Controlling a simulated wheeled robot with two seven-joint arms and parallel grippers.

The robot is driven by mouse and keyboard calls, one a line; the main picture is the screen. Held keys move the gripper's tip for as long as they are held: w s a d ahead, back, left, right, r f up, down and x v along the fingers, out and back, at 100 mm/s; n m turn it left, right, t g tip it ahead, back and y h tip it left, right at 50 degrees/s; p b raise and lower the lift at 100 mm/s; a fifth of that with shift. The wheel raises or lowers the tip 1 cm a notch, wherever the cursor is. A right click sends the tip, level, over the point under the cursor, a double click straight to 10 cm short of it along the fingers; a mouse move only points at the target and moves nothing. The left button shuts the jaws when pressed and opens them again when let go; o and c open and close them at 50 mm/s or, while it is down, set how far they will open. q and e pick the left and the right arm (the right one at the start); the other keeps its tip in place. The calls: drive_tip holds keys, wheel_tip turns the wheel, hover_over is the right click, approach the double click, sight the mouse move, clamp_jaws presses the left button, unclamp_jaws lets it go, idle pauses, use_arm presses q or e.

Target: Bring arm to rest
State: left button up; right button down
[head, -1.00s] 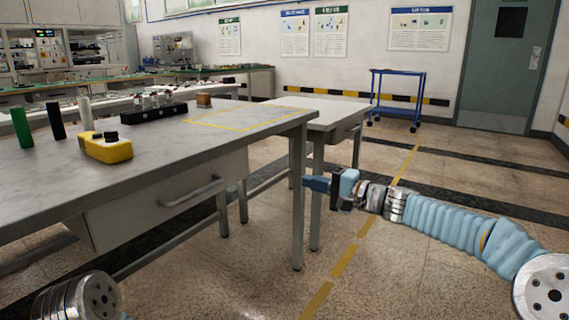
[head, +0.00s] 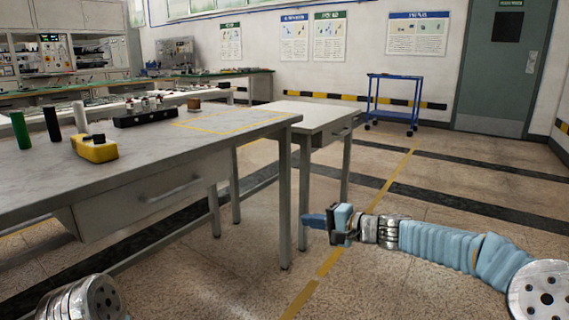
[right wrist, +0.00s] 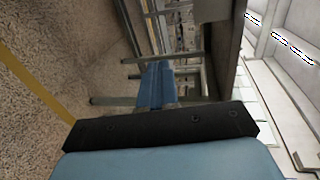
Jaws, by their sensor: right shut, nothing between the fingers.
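My right arm reaches in from the right of the head view. Its right gripper (head: 316,221) is shut and empty, held over open floor to the right of the near table's leg and below the tabletop level. In the right wrist view the blue fingers (right wrist: 156,85) lie together with nothing between them. A metal joint of my left arm shows at the bottom left of the head view; the left gripper is out of the picture.
The near grey table (head: 150,165) carries a yellow device (head: 94,149), dark and green cylinders, and a black rack (head: 145,117). A second table (head: 312,116) adjoins it. A blue cart (head: 392,101) stands by the back wall. The floor around my right arm is clear.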

drive_tip(key=s+f+g+h+p, duration=0.2)
drive_tip(key=s+f, duration=0.2)
drive_tip(key=f, duration=0.4)
drive_tip(key=s+d+f+g+h+p, duration=0.15)
drive_tip(key=s+f, duration=0.25)
drive_tip(key=f, duration=0.5)
drive_tip(key=s+f+g+h+p, duration=0.1)
drive_tip(key=s+f+h+p, duration=0.2)
drive_tip(key=f, duration=0.5)
drive_tip(key=s+d+f+n+g+p, duration=0.1)
drive_tip(key=s+f, duration=0.2)
drive_tip(key=s, duration=0.5)
drive_tip(key=s+d+f+n+g+h+p, duration=0.1)
drive_tip(key=s+f+n, duration=0.1)
drive_tip(key=s, duration=0.7)
drive_tip(key=s+d+f+n+g+h+p, duration=0.1)
drive_tip(key=s+f, duration=0.3)
drive_tip(key=s, duration=0.4)
drive_tip(key=shift+s+f+n+g+p, duration=0.25)
drive_tip(key=shift+f+n+g+p, duration=0.15)
drive_tip(key=shift+n, duration=0.3)
